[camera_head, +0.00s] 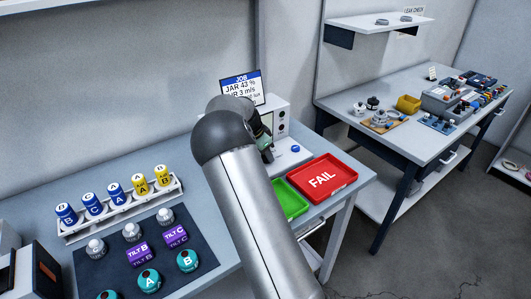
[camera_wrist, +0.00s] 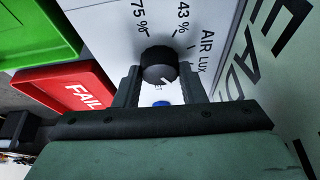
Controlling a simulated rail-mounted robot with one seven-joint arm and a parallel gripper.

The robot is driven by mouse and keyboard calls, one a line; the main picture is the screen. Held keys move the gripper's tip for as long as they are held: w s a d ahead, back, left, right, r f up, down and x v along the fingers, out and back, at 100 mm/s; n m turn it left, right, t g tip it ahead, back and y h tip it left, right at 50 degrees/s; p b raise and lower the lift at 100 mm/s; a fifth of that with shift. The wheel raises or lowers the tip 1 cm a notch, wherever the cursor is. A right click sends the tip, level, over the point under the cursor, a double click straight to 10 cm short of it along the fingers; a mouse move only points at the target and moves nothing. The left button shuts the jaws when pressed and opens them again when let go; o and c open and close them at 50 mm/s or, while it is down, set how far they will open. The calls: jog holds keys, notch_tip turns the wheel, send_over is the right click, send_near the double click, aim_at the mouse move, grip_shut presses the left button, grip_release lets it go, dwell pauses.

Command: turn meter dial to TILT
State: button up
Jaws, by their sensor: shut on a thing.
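The meter (camera_head: 283,122) is a white box on the bench, partly hidden behind my arm in the head view. Its black round dial (camera_wrist: 158,64) shows in the wrist view between the two fingers of my gripper (camera_wrist: 161,85). The fingers are closed on the dial's sides. Printed marks around the dial read 75 %, 43 %, AIR and LUX. I cannot read a TILT mark, and the dial's pointer is not clear. In the head view my gripper (camera_head: 266,150) is mostly hidden by my arm at the meter's front.
A red FAIL tray (camera_head: 340,186) and a green tray (camera_head: 291,212) lie right of my arm. A blue button (camera_head: 295,149) is near the meter. A rack (camera_head: 70,238) of coloured cylinders and a dark mat (camera_head: 202,247) with several parts lie left. A JOB card (camera_head: 258,82) stands behind.

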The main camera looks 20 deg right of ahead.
dwell(0.3)
jog(key=o, duration=1)
jog(key=shift+a+r, duration=0.1)
jog(key=b+v, duration=0.1)
jog(key=v, duration=1.6)
jog(key=shift+r, duration=0.1)
